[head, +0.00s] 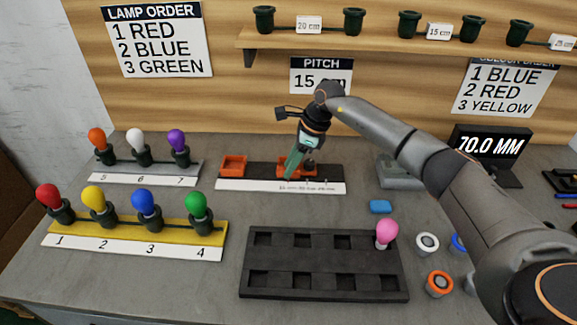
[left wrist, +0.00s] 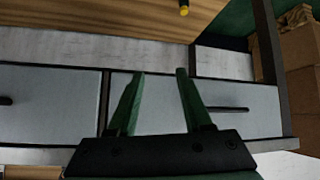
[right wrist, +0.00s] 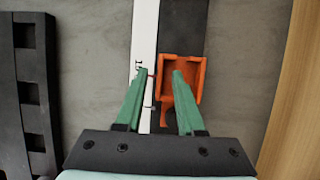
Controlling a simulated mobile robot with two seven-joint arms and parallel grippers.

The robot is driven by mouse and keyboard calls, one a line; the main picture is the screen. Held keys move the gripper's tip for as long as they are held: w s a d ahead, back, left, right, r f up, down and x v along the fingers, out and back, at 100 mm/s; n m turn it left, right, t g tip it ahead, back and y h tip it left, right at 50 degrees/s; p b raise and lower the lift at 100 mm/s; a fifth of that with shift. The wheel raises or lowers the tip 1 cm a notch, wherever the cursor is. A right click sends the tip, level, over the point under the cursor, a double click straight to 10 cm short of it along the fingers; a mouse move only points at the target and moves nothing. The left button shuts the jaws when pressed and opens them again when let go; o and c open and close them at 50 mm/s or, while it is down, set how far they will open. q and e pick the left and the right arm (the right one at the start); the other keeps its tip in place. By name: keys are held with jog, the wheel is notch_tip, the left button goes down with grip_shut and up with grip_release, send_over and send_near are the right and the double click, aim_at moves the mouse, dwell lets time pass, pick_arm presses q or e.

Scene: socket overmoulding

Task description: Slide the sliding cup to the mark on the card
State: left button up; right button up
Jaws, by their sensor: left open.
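The sliding cup (head: 308,167) is an orange open cup on a dark rail (head: 262,172) with a white scale strip (head: 262,186). A second orange cup (head: 233,164) sits at the rail's left end. My right gripper (right wrist: 161,73) is over the sliding cup, its fingers apart. In the right wrist view one finger is over the scale and the other overlaps the cup (right wrist: 194,68); I cannot tell if they touch it. The card (head: 321,76) on the back wall reads PITCH 15 cm, partly covered by my arm. My left gripper (left wrist: 160,73) is open and empty, away from the rail.
A black display (head: 490,146) reads 70.0 MM. A dark tray (head: 324,262) with square pockets and a pink bulb (head: 387,232) stands in front. Bulb racks (head: 135,228) stand left.

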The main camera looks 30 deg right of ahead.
jog(key=v, duration=1.1)
jog(key=shift+r, duration=0.3)
